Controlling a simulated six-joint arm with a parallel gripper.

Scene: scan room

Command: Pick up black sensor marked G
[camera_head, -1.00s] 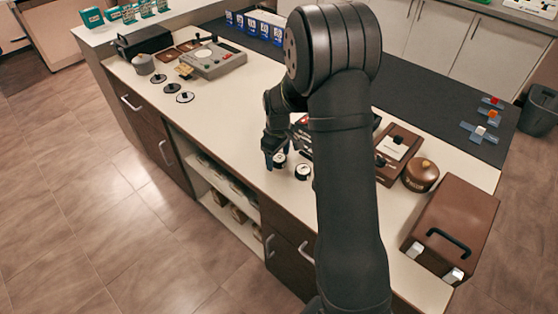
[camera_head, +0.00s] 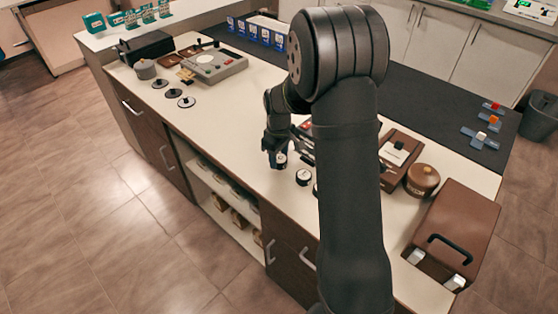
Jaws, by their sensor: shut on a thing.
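My gripper (camera_head: 276,157) points down over the front edge of the cream counter and is shut on a small round black sensor (camera_head: 281,160) with a pale top. The fingers hide part of this sensor, and I cannot read its marking. A second small round black sensor (camera_head: 303,177) with a white top stands on the counter just right of the gripper, apart from it. A further dark round piece shows only in part beside my arm. I cannot tell which one carries the letter G.
To the right are a brown board (camera_head: 397,146), a round brown pot (camera_head: 422,180) and a brown case (camera_head: 453,232). Black discs (camera_head: 173,94) and a grey device (camera_head: 216,65) lie at the left. The counter between them and my gripper is clear.

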